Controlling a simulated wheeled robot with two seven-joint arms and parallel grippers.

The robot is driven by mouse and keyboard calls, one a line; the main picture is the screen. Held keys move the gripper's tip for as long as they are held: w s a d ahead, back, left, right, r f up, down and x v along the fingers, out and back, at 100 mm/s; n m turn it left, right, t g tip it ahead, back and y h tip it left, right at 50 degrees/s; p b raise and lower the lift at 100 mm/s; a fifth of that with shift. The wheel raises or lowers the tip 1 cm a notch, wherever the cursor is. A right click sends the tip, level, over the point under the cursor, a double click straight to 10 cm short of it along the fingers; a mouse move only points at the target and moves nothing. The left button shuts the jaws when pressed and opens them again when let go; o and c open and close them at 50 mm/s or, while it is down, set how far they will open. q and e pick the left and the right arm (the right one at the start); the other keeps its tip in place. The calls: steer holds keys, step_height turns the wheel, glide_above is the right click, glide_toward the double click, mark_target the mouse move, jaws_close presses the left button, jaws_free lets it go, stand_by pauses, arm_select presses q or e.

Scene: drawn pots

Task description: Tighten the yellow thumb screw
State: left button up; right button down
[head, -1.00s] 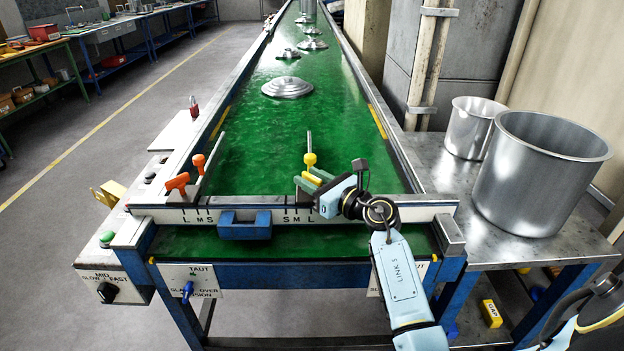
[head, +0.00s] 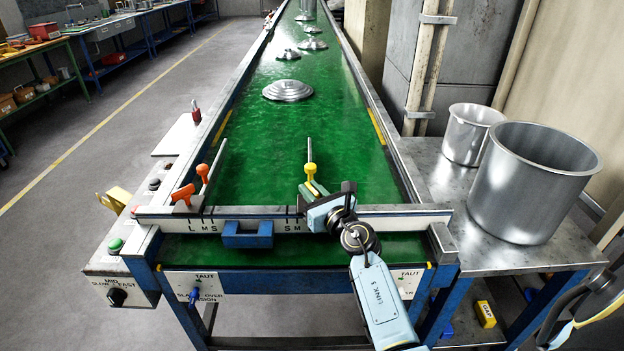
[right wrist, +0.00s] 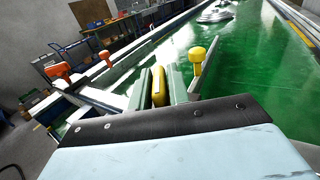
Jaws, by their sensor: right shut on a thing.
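The yellow thumb screw (right wrist: 159,87) shows in the right wrist view, between the two green fingers of my right gripper (right wrist: 162,88). The fingers are shut on it from both sides and hide part of it. In the head view, my right gripper (head: 314,191) is at the near end of the belt, over the scale bar, and a little yellow shows between its fingers. A yellow knob (head: 310,168) stands just beyond the fingers by an upright grey rod. It also shows in the right wrist view (right wrist: 197,57), to the right of the fingers and apart from them.
An orange handle (head: 183,194) and orange knob (head: 203,171) stand on the left side. The white scale bar (head: 400,221) crosses the near end. Metal lids (head: 288,90) lie farther along the green belt. Two metal pots (head: 530,185) stand on the right side table.

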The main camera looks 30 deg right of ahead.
steer(key=m+h+p, duration=0.1)
steer(key=h, duration=0.1)
steer(key=m+h+p, duration=0.1)
steer(key=h+p, duration=0.1)
steer(key=shift+a+r+m+g, duration=0.2)
steer(key=shift+m+g, duration=0.1)
steer(key=shift+m, duration=0.1)
steer(key=shift+f+m+g+h+p, duration=0.1)
steer(key=shift+m+g+h+p, duration=0.3)
steer(key=shift+h, duration=0.5)
steer(key=shift+f+m+h, duration=0.1)
steer(key=shift+m+h, duration=0.4)
steer(key=shift+h, duration=0.1)
steer(key=shift+f+m+g+h, duration=0.1)
steer(key=shift+m+g+h, duration=0.75)
steer(key=shift+h, duration=0.35)
steer(key=shift+w+f+m+g+h+b, duration=0.1)
steer(key=shift+m+g+h+b, duration=0.45)
steer(key=shift+m+g+h, duration=0.45)
steer(key=m+g+h+b, duration=0.4)
steer(key=g+b, duration=0.1)
steer(key=g, duration=0.1)
steer(key=shift+m+h+b, duration=0.3)
steer(key=shift+m+b, duration=0.05)
steer(key=shift+m+g+h+b, duration=0.5)
steer(key=shift+m+g+b, duration=0.6)
steer(key=shift+g, duration=0.35)
